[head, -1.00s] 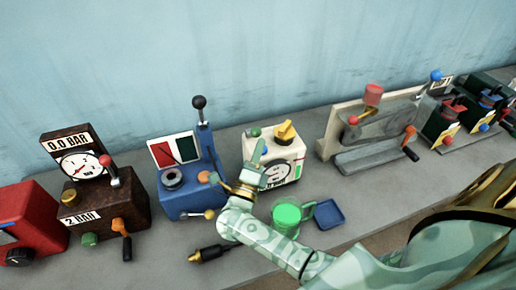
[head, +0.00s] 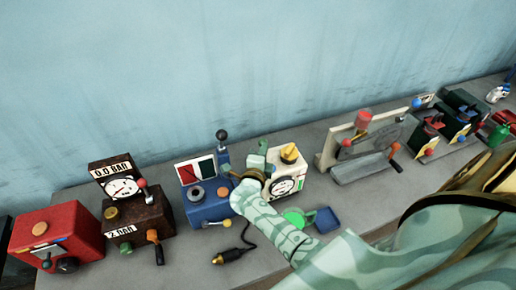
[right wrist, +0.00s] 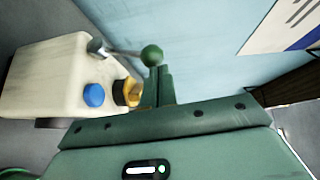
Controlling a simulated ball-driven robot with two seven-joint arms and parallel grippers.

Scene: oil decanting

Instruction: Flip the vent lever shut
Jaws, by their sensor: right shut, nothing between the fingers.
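The cream box (head: 291,172) with a dial and a yellow knob (head: 289,153) stands mid-bench. Its lever, a metal rod with a green ball (right wrist: 152,55), stands out from the box's top face in the right wrist view. In the head view the green ball (head: 263,144) shows at the box's back left. My right gripper (head: 256,161) is shut and empty at the box's left side. In the right wrist view its fingertips (right wrist: 161,82) are close to the ball; I cannot tell whether they touch. My left gripper is out of view.
A blue machine (head: 205,208) with an upright black-knobbed lever (head: 222,136) stands close left of my right gripper. A green cup (head: 297,217) and blue tray (head: 326,220) lie in front of the cream box. A grey machine (head: 362,160) stands right. A blue button (right wrist: 93,95) is on the box.

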